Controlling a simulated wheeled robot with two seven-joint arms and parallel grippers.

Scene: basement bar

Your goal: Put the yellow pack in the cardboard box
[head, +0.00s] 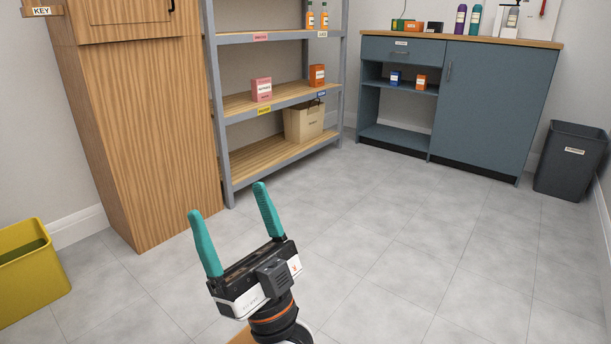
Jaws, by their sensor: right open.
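No yellow pack shows in the head view. A tan cardboard box (303,122) stands on the bottom board of the grey shelf unit; its inside cannot be made out. My right gripper (227,214) is in the lower middle of the view, over the floor and in front of the shelf unit. Its two teal fingers are wide apart with nothing between them. It is well apart from the cardboard box. My left gripper is not in view.
The shelf unit (225,130) holds a pink pack (261,90), an orange pack (317,75) and orange bottles. A wooden cabinet (150,130), yellow bin (30,270), blue-grey cabinet (485,105) and dark bin (571,160) stand around. The middle floor is clear.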

